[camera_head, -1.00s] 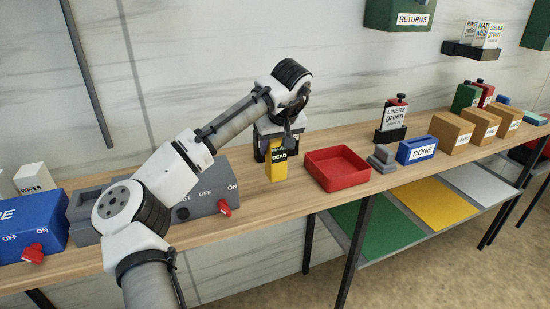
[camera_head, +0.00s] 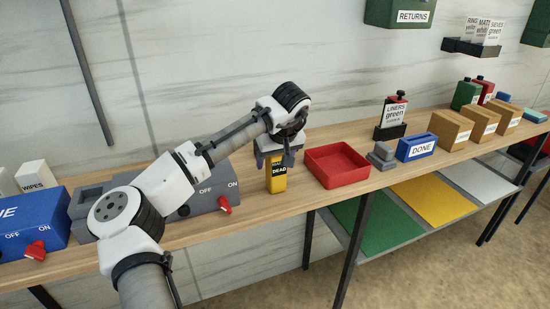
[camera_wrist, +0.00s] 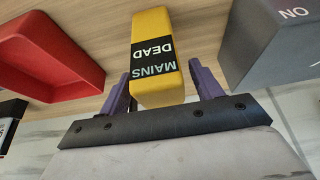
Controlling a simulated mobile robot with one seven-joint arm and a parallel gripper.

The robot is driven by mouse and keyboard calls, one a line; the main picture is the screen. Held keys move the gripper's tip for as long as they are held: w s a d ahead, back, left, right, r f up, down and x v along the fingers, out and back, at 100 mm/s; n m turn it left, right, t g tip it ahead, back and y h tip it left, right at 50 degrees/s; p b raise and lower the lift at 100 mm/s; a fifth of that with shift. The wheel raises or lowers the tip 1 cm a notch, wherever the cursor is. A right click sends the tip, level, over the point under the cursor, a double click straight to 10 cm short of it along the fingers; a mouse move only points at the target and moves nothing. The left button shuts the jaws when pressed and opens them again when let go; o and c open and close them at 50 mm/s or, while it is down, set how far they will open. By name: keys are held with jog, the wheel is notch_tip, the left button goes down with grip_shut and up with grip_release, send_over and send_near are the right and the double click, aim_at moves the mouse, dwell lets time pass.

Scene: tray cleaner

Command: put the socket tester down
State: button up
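The socket tester (camera_head: 277,182) is a yellow block with a black label reading "MAINS DEAD". It is upright at the wooden bench, just left of the red tray. My gripper (camera_head: 276,157) is over its top, pointing down, with one finger on each side.
The red tray (camera_head: 337,182) is close on the right. A grey box with an ON/OFF knob (camera_head: 224,204) is on the left. A grey stepped block (camera_head: 382,156) and blue DONE box (camera_head: 416,148) stand farther right. The bench (camera_head: 250,222) has a narrow bare strip in front.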

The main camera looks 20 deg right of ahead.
jog(key=shift+r, duration=0.1)
jog(key=b+v, duration=0.2)
jog(key=v, duration=1)
